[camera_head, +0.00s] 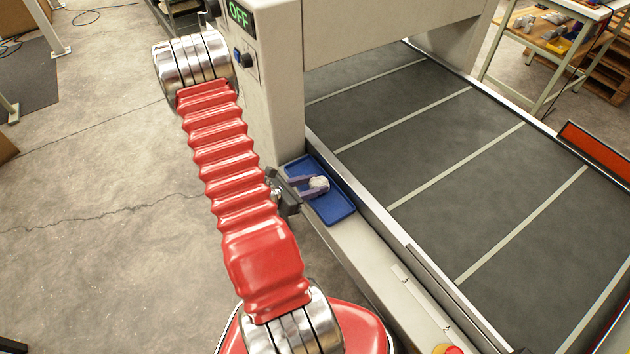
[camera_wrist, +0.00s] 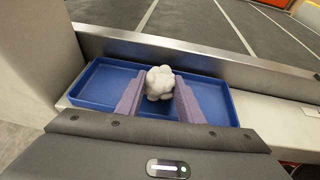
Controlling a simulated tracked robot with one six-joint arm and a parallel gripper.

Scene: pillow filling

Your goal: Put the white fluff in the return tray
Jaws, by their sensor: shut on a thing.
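The white fluff (camera_wrist: 160,83) is a small lumpy ball held between the two purple fingers of my gripper (camera_wrist: 158,92). The blue return tray (camera_wrist: 92,86) is a shallow rectangle behind and below the fingers in the wrist view. In the head view my gripper (camera_head: 309,184) reaches over the blue tray (camera_head: 334,207), and the fluff (camera_head: 319,183) shows at the fingertips, over the tray's middle. I cannot tell whether the fluff touches the tray floor. The fingers hide part of the tray.
The dark belt (camera_head: 420,130) with pale stripes lies beyond a metal rail (camera_wrist: 190,54). A red button (camera_head: 448,349) is at the bottom.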

